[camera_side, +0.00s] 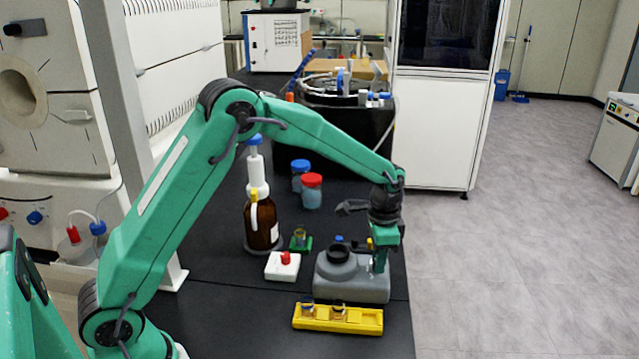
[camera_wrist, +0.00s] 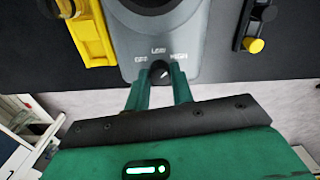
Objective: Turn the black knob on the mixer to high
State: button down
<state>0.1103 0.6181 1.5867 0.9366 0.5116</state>
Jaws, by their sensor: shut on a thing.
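The mixer (camera_side: 350,284) is a grey box with a dark round cup on top, standing on the black bench in the side view. The wrist view shows its grey face (camera_wrist: 185,55) with the labels OFF, LOW and HIGH. The black knob (camera_wrist: 160,72) is below the labels, and its small pale mark seems to point up and right, toward HIGH. My gripper (camera_wrist: 161,82) is shut on the knob, with one green finger on each side. In the side view my gripper (camera_side: 381,262) reaches down at the mixer's right end, and the knob is hidden there.
A yellow rack (camera_side: 360,322) with small vials lies just in front of the mixer. A white block with a red top (camera_side: 283,266), a brown bottle (camera_side: 261,222) and capped jars (camera_side: 311,192) stand left and behind. The bench edge is close on the right.

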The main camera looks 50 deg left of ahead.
jog(key=shift+m, duration=1.2)
jog(key=c, duration=1.2)
grip_release()
jog(key=shift+r, duration=0.15)
jog(key=shift+r, duration=3.8)
